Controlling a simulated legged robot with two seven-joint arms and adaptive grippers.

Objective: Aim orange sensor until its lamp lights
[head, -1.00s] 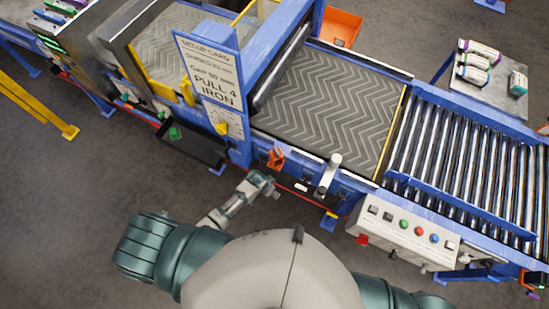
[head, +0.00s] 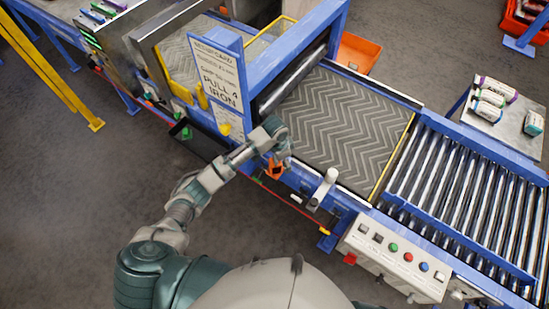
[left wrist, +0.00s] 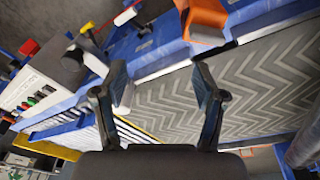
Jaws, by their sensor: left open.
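The orange sensor (head: 275,169) is mounted on the near blue side rail of the conveyor, left of the white post. In the left wrist view the orange body (left wrist: 206,20) shows at the top, beyond the fingers and cut by the frame edge. My left gripper (head: 280,143) is over the rail just above the sensor in the head view, partly covering it. In the left wrist view its two fingers (left wrist: 163,90) are spread with nothing between them. I cannot make out the sensor's lamp. My right gripper is not in view.
A chevron belt (head: 345,125) runs behind the rail and leads to rollers (head: 465,190). A white-topped post (head: 325,185) stands right of the sensor. A button panel (head: 393,258) is at the front right. A set-up card (head: 215,75) stands at the left.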

